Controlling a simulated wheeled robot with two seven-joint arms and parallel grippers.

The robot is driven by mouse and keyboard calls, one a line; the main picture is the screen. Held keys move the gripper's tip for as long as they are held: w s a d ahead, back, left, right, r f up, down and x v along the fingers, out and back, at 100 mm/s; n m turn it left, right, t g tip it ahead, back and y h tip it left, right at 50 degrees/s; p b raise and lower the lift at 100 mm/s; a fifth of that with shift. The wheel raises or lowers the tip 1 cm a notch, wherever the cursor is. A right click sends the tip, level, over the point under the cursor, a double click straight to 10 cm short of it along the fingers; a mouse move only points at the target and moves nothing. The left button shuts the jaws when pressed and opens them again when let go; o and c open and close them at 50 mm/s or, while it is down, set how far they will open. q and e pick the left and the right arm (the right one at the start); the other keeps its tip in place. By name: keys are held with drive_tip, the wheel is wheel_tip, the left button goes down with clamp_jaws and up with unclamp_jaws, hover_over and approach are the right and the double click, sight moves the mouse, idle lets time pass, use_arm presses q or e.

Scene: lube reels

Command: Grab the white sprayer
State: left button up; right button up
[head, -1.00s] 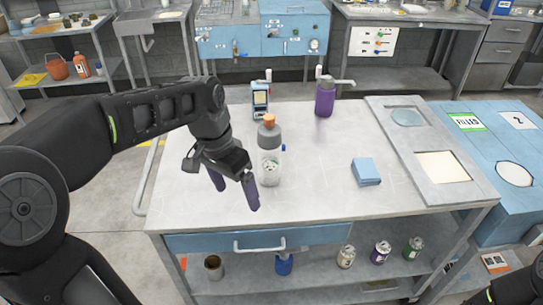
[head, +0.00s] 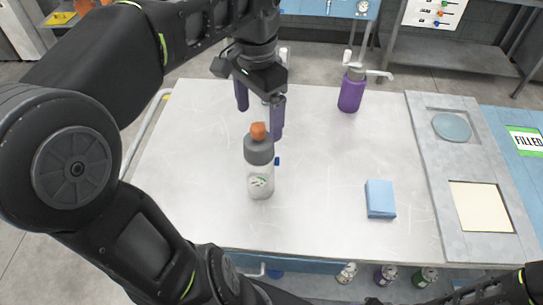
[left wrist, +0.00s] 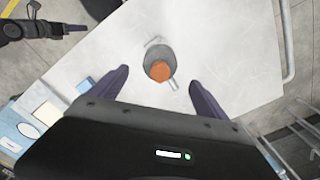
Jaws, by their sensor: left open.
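My left gripper (head: 260,118) points down over the table, open and empty, its purple fingers apart. Just in front of it stands a whitish bottle (head: 260,182) with a grey shoulder and orange cap. In the left wrist view the orange cap (left wrist: 161,71) lies ahead, roughly between the fingers but not held. A purple bottle (head: 350,94) with a white spray head stands farther right. My right arm only partly shows; its jaws are unclear.
A blue block (head: 380,199) lies on the white table (head: 320,215). A grey tray panel (head: 427,165) with a round and a square recess lies at the right. Several cans (head: 386,275) stand on the shelf below. The middle of the table is clear.

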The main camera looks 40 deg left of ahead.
sight(259, 141)
use_arm(q)
drive_tip(key=shift+s+r, duration=0.1)
drive_tip(key=shift+s, duration=0.15)
drive_tip(key=shift+w+f+b, duration=0.1)
drive_tip(key=shift+f+b, duration=0.7)
drive_tip(key=shift+f, duration=0.55)
drive_tip(key=shift+f, duration=0.2)
wheel_tip(259, 141, down, 5)
drive_tip(key=shift+r+p, duration=0.1)
drive_tip(key=shift+p, duration=0.6)
clamp_jaws()
